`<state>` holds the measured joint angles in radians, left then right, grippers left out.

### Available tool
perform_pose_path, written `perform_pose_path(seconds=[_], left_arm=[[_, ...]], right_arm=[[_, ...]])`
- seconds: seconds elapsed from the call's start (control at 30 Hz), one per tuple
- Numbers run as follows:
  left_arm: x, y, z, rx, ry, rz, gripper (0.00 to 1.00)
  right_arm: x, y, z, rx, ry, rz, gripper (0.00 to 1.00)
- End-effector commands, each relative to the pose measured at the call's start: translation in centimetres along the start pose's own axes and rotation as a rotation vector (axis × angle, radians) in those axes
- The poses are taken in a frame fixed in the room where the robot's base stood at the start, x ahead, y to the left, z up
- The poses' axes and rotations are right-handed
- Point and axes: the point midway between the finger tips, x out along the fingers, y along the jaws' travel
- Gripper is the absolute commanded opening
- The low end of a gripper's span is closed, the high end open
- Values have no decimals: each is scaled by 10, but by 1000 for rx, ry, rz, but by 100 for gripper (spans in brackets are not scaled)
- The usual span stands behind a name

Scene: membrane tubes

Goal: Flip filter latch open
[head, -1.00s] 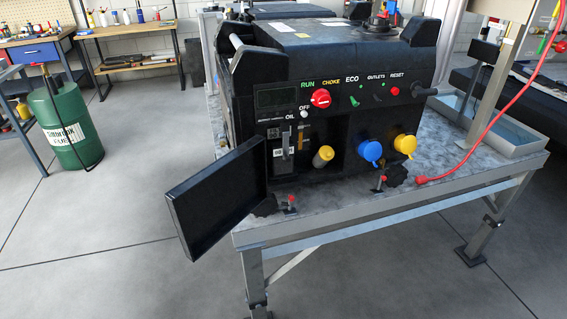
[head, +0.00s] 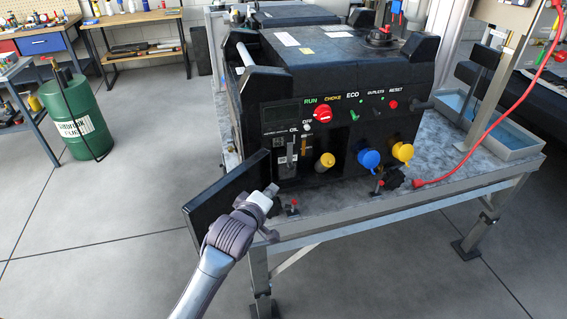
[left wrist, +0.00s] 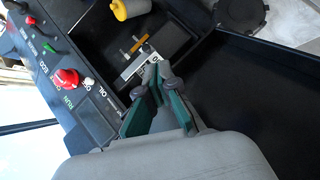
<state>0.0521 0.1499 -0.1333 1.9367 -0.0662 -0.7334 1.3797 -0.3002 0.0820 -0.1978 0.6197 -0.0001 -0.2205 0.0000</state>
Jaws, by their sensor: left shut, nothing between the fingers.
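The filter latch appears to be a grey upright bar (head: 290,156) in the recess at the generator's lower left front. In the left wrist view the grey bar (left wrist: 137,64) lies just past my fingertips. My left gripper (head: 271,190) is in front of the recess, lower than the bar in the head view. In the left wrist view my left gripper (left wrist: 159,70) has its fingertips together with nothing between them. Whether the tips touch the bar is unclear. The black generator (head: 330,85) stands on a bench. My right gripper is out of view.
The open black door panel (head: 215,195) hangs beside my left gripper and fills the right of the wrist view. A small red-topped clamp (head: 293,206) stands near the bench edge.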

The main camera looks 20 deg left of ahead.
Motion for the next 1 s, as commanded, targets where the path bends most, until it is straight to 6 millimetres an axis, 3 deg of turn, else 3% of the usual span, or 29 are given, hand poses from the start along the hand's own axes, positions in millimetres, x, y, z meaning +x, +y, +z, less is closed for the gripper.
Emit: perform_pose_path(seconds=[0.03,0.1,0.5,1.0], left_arm=[[-5,13,-6,-21,8,18,0],[-7,20,-9,-39,13,29,0],[-3,21,-9,-42,13,32,0],[73,24,-10,-39,13,30,0]], right_arm=[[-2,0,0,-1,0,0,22],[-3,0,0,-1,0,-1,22],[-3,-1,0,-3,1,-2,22],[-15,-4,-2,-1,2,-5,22]])
